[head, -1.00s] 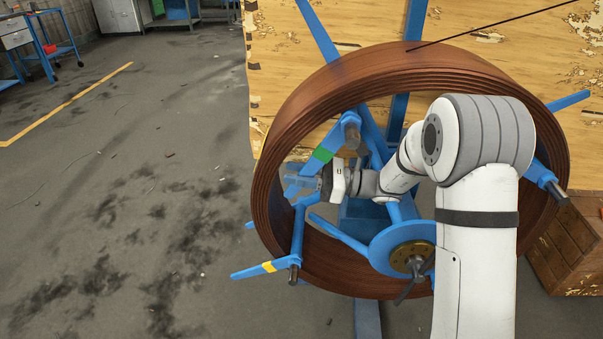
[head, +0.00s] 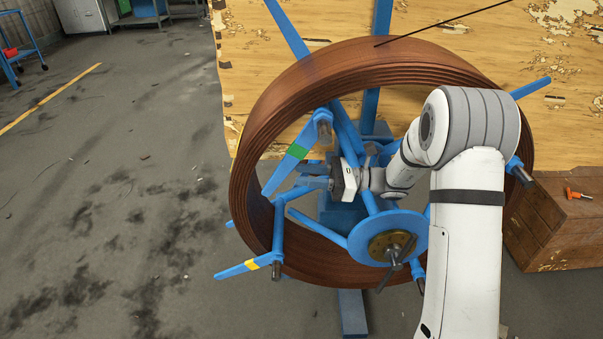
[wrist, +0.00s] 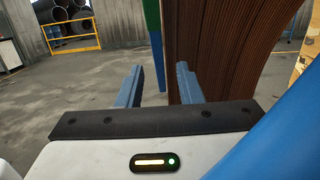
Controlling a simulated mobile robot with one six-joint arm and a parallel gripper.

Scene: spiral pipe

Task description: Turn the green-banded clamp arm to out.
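The green-banded clamp arm (head: 283,170) is a blue bar with a green band, at the left inside of the brown coil (head: 262,110). It slants down-left from its pivot, its lower tip overlapping the coil's inner side in the head view. My gripper (head: 312,176) is just right of the bar, below the band. In the wrist view, my gripper (wrist: 158,84) has its two blue fingers apart with nothing held. The green-banded clamp arm (wrist: 154,35) shows there beyond the fingers, in line with the gap. The exact distance is unclear.
A wooden crate (head: 560,225) with an orange tool stands right. A worn wooden board (head: 240,70) is behind.

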